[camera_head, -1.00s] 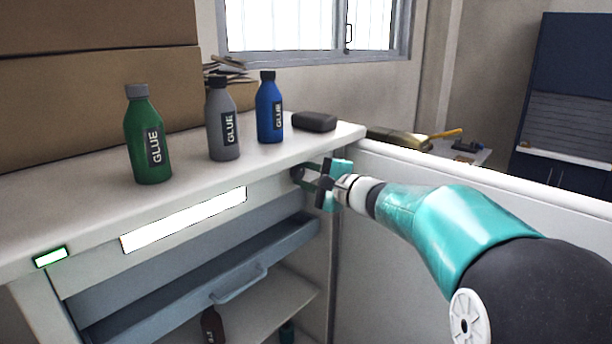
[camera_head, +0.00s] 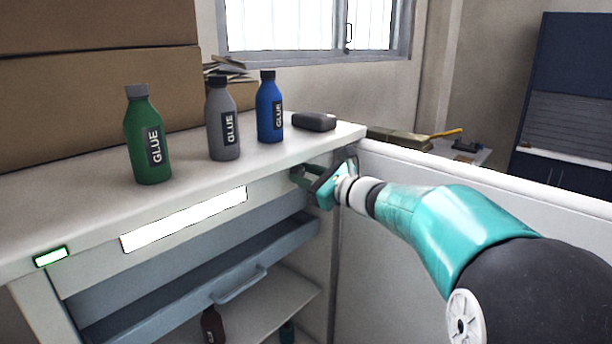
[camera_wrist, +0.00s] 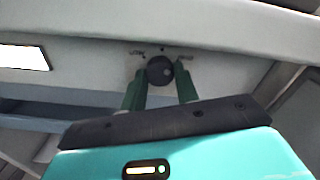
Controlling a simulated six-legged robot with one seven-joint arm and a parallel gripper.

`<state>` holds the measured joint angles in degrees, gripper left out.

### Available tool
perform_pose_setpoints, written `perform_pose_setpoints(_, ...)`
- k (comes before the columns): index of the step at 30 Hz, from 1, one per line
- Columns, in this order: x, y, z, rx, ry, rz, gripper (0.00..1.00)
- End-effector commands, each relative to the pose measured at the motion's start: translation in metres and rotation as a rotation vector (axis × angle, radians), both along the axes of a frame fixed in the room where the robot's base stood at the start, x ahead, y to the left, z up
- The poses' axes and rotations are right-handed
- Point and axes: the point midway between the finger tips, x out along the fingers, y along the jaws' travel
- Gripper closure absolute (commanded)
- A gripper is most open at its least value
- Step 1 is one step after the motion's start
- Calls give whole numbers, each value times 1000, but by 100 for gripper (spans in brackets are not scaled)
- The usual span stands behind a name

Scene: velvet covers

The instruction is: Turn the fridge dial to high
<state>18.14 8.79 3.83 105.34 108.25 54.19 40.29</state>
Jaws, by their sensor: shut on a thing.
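The fridge dial (camera_wrist: 160,70) is a small dark round knob on the pale panel under the fridge top. In the wrist view a "LOW" mark stands to its upper left and a blurred mark to its upper right. A light dot shows on the dial's right side. My gripper (camera_wrist: 162,82) has its two green fingers shut on the dial, one at each side. The fridge (camera_head: 285,185) is open at the front.
A green glue bottle (camera_head: 148,140), a grey one (camera_head: 222,120) and a blue one (camera_head: 269,108) stand on the fridge top, with a dark block (camera_head: 314,121) near its right end. A drawer (camera_head: 200,285) sits below the panel. The open white door (camera_head: 450,180) stands at the right.

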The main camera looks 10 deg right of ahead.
Motion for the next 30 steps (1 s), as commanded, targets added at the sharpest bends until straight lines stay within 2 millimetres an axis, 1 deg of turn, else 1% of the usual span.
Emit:
perform_pose_setpoints(6, 0, -1, -1, 122, 92, -2, 92)
perform_pose_setpoints(12, -1, -1, -1, 195, 145, -2, 92)
perform_pose_setpoints(19, -1, -1, -2, 230, 170, -2, 92)
perform_pose_setpoints(30, -1, -1, -2, 233, 173, -2, 92)
